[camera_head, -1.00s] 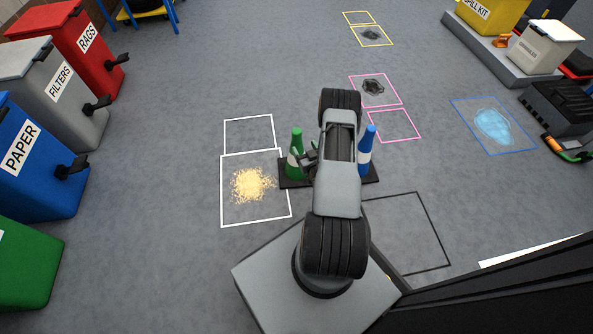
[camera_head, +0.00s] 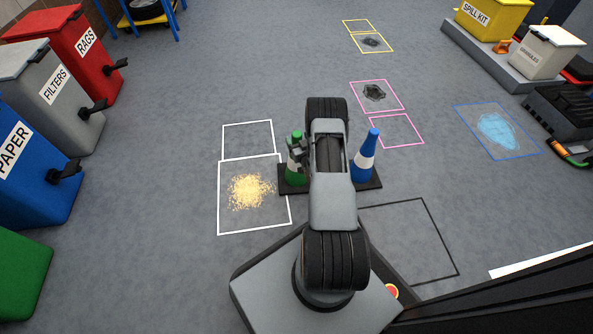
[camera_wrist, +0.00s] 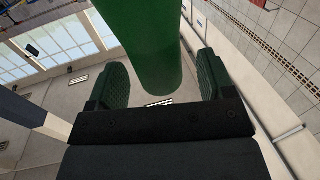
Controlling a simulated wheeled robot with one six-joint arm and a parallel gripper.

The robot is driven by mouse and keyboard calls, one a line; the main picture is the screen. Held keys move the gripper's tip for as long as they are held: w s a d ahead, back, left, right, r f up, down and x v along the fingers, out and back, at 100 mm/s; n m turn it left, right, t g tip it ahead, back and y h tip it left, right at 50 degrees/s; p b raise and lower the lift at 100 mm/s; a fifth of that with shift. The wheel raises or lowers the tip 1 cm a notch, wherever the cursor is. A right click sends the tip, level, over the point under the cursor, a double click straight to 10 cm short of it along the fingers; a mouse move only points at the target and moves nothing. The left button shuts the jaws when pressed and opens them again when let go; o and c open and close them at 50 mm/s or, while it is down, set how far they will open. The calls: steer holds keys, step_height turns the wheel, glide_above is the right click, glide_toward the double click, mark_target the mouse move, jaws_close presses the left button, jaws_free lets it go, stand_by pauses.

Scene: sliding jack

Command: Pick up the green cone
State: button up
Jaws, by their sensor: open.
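The green cone (camera_head: 291,170) has a white band and stands upright on a dark base plate (camera_head: 331,186), left of the blue cone (camera_head: 362,168). My gripper (camera_head: 297,147) is at the upper part of the green cone in the head view, and partly covers it. In the wrist view the green cone (camera_wrist: 150,45) fills the upper middle. My gripper (camera_wrist: 160,85) is open there, with one finger on each side of the cone and a visible gap on the right. I cannot tell whether the left finger touches it.
The blue cone stands close on the right, beside my arm. A white-outlined square with yellow granules (camera_head: 250,191) lies to the left. Bins such as the blue PAPER bin (camera_head: 30,170) stand at the far left. A blue-outlined liquid patch (camera_head: 497,130) lies right.

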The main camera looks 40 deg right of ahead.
steer(key=shift+b+x, duration=0.45)
steer(key=shift+x, duration=1.1)
steer(key=shift+c, duration=0.2)
jaws_close()
